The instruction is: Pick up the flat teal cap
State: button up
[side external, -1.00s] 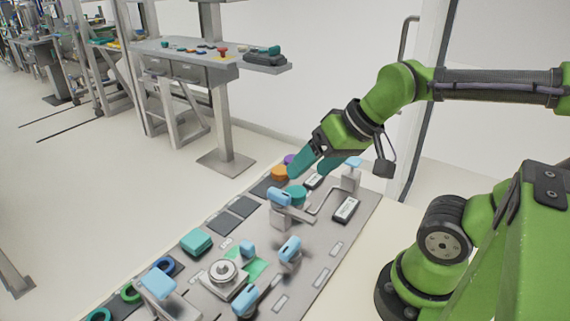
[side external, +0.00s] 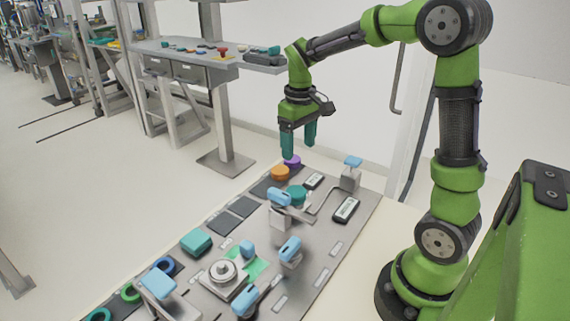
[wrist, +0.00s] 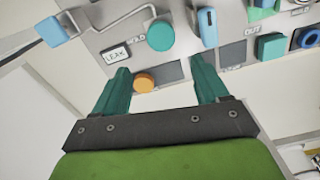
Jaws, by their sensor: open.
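The flat teal cap (side external: 297,194) is a round teal disc on the grey panel, near its far end, partly behind a blue-handled clamp in the side view. In the wrist view the teal cap (wrist: 160,36) lies beyond the fingertips, near the top centre. My gripper (side external: 298,151) points down with teal fingers above the panel's far end, apart from the cap. In the wrist view my gripper (wrist: 159,66) is open with nothing held between the fingers.
Blue-handled clamps (side external: 290,249) stand up from the panel (side external: 318,262). A teal block (side external: 196,241) lies further left. A label box (side external: 346,209) is at right.

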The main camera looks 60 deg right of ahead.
aim_at(296, 191)
notch_tip(296, 191, down, 14)
jog(key=shift+w, duration=0.1)
jog(key=c, duration=0.8)
jog(key=shift+r, duration=0.1)
jog(key=shift+r, duration=0.45)
jog(key=r, duration=0.1)
jog(key=s+r, duration=0.1)
jog(key=shift+a+r, duration=0.2)
jog(key=shift+r, duration=0.15)
jog(key=shift+s+a+r, duration=0.7)
jog(key=shift+s+r, duration=0.1)
jog(key=shift+s, duration=1.6)
jog(key=shift+s+a+r, duration=0.7)
jog(key=shift+s+r, duration=0.05)
jog(key=shift+s, duration=1.6)
jog(key=shift+s+a+r, duration=0.7)
jog(key=shift+s+r, duration=0.1)
jog(key=shift+s, duration=1.6)
